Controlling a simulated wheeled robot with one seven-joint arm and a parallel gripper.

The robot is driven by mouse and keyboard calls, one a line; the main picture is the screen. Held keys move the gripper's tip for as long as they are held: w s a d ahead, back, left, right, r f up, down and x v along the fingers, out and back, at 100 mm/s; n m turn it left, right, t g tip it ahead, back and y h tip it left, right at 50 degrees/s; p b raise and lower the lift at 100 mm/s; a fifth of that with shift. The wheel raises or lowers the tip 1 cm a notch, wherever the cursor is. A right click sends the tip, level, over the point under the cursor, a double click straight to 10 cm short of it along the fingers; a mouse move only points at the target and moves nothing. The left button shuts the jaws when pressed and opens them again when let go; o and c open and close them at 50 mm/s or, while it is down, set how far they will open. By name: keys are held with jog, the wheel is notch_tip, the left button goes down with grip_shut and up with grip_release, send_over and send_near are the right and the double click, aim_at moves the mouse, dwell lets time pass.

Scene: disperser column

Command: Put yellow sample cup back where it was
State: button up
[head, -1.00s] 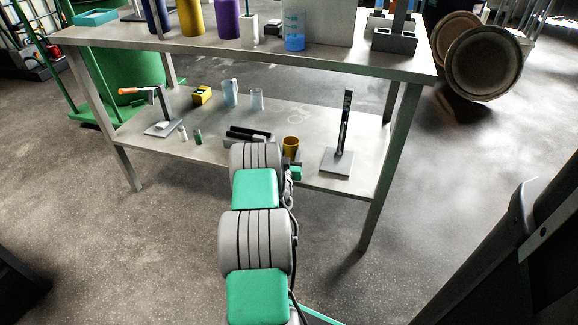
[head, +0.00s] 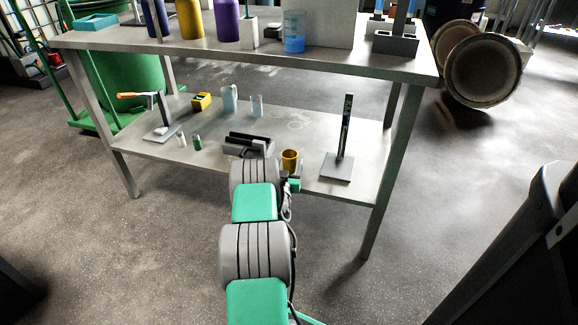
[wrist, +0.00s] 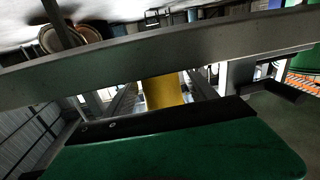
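The yellow sample cup (head: 290,159) is upright over the right part of the lower shelf (head: 305,125). In the head view, I cannot tell whether its base touches the shelf. It also shows in the wrist view as a yellow block (wrist: 163,92) between the two dark fingers. My gripper (head: 291,171) is at the near side of the cup and appears shut on it. The fingertips are mostly hidden in the head view by my arm and the cup.
A dark grey holder (head: 247,145) lies left of the cup, and an upright stand on a grey base (head: 337,167) is to its right. Small vials (head: 197,142) and clear beakers (head: 256,105) stand further left and back. The upper tabletop (head: 340,57) overhangs the shelf.

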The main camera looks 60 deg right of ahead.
jog(key=shift+r, duration=0.25)
jog(key=v, duration=1.2)
jog(key=w+a+r+m+g+y, duration=0.15)
jog(key=w+a+r+y, duration=0.25)
jog(key=w+a+r, duration=0.6)
jog(key=w+a+r+n+y, duration=0.1)
jog(key=w+a+n+y, duration=0.15)
jog(key=a, duration=0.65)
jog(key=w+a+r+n+y, duration=0.1)
jog(key=w+a+n+y, duration=0.2)
jog(key=a, duration=0.5)
jog(key=s+a+r+n+y, duration=0.1)
jog(key=s+a+n+y, duration=0.3)
jog(key=a, duration=1)
jog(key=s+a+r+n+g+y, duration=0.1)
jog(key=s+a+n+y, duration=0.3)
jog(key=a, duration=0.9)
jog(key=s+r+n+p, duration=0.1)
jog(key=s+n, duration=0.1)
jog(key=s, duration=0.2)
jog(key=shift+s+a+r, duration=0.15)
jog(key=shift+s+a, duration=0.25)
